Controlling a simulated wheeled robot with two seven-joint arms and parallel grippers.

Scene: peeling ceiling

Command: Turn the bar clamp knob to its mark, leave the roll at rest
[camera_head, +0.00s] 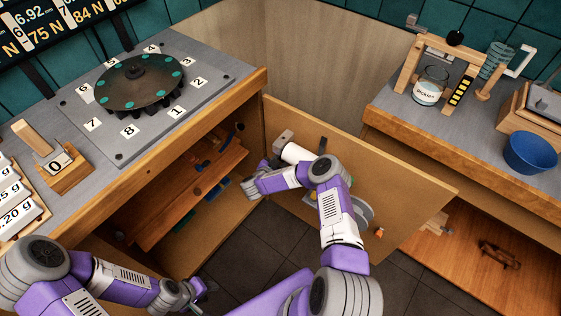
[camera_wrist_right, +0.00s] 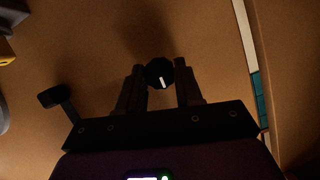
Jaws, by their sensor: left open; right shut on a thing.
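A black round knob (camera_wrist_right: 159,72) with a white pointer line shows in the right wrist view. It sits between the two fingers of my right gripper (camera_wrist_right: 160,82), which is shut on it. The white line points down and slightly right. I cannot make out a target mark or the clamp's bar. In the head view my right gripper (camera_head: 250,187) is at the open cabinet, beside the door. A white roll (camera_head: 294,152) is by the door's inner face, partly hidden behind my right arm. My left gripper (camera_head: 194,292) is open and low at the bottom, away from both.
The open wooden door (camera_head: 400,205) stands between the left bench and the right bench. A numbered turntable (camera_head: 132,82) is on the left bench. A blue bowl (camera_head: 530,152) and a jar (camera_head: 428,92) stand on the right bench. Several small items hang on the door near my right arm.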

